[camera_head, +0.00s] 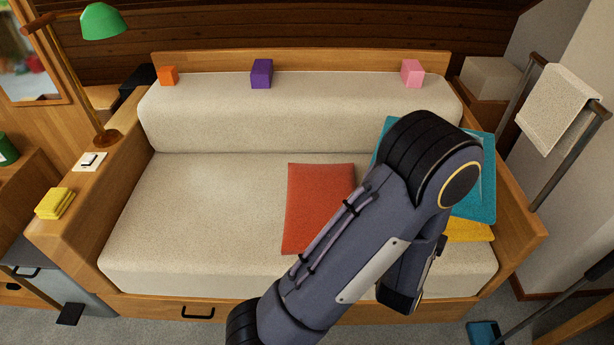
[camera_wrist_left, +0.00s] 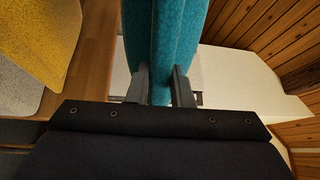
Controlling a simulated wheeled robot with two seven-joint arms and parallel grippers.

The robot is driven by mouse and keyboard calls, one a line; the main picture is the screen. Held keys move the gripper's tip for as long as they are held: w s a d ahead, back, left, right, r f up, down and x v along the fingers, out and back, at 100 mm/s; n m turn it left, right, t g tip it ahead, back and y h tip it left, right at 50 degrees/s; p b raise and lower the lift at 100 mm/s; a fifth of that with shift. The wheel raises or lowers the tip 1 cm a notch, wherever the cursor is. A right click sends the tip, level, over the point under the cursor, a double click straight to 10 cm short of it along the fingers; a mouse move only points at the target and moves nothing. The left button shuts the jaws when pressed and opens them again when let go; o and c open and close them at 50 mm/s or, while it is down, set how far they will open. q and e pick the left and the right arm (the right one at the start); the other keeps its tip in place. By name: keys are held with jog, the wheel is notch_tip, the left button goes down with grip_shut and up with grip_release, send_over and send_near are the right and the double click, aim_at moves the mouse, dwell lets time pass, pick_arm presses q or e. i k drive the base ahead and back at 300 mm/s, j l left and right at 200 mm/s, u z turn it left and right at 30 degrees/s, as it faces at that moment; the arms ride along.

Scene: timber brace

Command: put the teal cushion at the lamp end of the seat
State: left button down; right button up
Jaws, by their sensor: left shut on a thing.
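The teal cushion (camera_head: 484,160) is at the right end of the seat, partly hidden behind my left arm and overlapping a yellow cushion (camera_head: 468,231). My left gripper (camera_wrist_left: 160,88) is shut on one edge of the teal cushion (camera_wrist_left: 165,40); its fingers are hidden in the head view. I cannot tell whether the cushion is clear of what is under it. The green lamp (camera_head: 104,22) stands at the left end of the seat (camera_head: 190,215), where the seat is bare. My right gripper is not in view.
A red cushion (camera_head: 315,195) lies on the middle of the seat, partly covered by my arm. Orange (camera_head: 168,76), purple (camera_head: 262,74) and pink (camera_head: 412,74) blocks stand along the backrest top. A yellow folded stack (camera_head: 55,203) sits on the left armrest. A towel rail (camera_head: 572,150) stands at right.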

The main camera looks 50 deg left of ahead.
aim_at(175, 221)
jog(key=k+j, duration=0.35)
jog(key=j, duration=0.15)
jog(key=k+j, duration=0.4)
jog(key=j, duration=0.15)
jog(key=k+j+u, duration=0.15)
jog(key=k+j, duration=0.05)
jog(key=j, duration=0.05)
